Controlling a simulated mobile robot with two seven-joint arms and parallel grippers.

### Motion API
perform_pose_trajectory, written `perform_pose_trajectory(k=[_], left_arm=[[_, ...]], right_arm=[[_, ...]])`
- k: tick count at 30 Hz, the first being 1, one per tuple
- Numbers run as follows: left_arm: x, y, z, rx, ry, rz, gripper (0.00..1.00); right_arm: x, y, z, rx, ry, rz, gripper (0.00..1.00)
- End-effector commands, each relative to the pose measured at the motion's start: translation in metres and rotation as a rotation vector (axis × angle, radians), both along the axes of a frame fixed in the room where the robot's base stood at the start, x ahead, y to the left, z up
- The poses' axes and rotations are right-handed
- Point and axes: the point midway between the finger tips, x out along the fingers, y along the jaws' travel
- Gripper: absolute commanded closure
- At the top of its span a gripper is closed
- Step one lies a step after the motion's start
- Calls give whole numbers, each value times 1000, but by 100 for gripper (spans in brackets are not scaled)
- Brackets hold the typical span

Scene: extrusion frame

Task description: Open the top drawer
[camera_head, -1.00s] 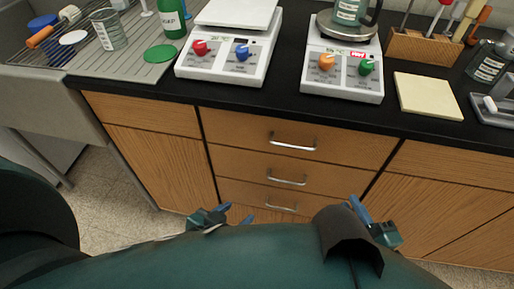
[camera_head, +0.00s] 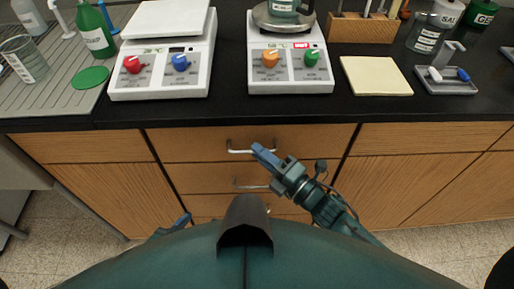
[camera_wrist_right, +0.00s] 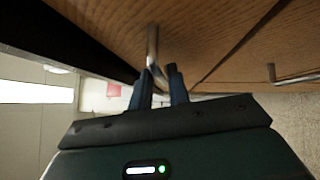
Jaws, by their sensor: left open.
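The top drawer (camera_head: 190,143) is a wooden front just under the black counter and looks closed. Its silver bar handle (camera_head: 240,151) is partly covered at its right end by my right gripper (camera_head: 262,153). In the right wrist view, the handle (camera_wrist_right: 152,46) reaches down to the tips of my right gripper (camera_wrist_right: 160,72). Its two fingers are apart with a gap between them; I cannot tell whether the bar lies inside the gap. My left gripper (camera_head: 180,222) is low at the left, open, mostly hidden by my body, away from the drawers.
Lower drawers with handles (camera_head: 250,185) sit under the top one. The counter (camera_head: 230,108) above carries two white hot plates (camera_head: 165,80), a yellow pad (camera_head: 376,76) and bottles. Cabinet doors (camera_head: 410,190) flank the drawers.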

Motion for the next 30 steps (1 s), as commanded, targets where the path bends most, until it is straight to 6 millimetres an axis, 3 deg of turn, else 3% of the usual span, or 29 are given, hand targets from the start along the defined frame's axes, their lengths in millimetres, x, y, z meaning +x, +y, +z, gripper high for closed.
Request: perform_pose_trajectory(k=[6, 14, 21, 30], left_arm=[[1, 3, 1, 8, -3, 1, 50], [1, 3, 2, 8, -6, 1, 50], [2, 3, 4, 7, -9, 1, 50], [2, 2, 4, 6, -9, -1, 50]], right_arm=[[11, 11, 2, 0, 1, 0, 82], [11, 12, 2, 0, 1, 0, 82], [11, 11, 2, 0, 1, 0, 100], [11, 11, 2, -1, 1, -1, 100]])
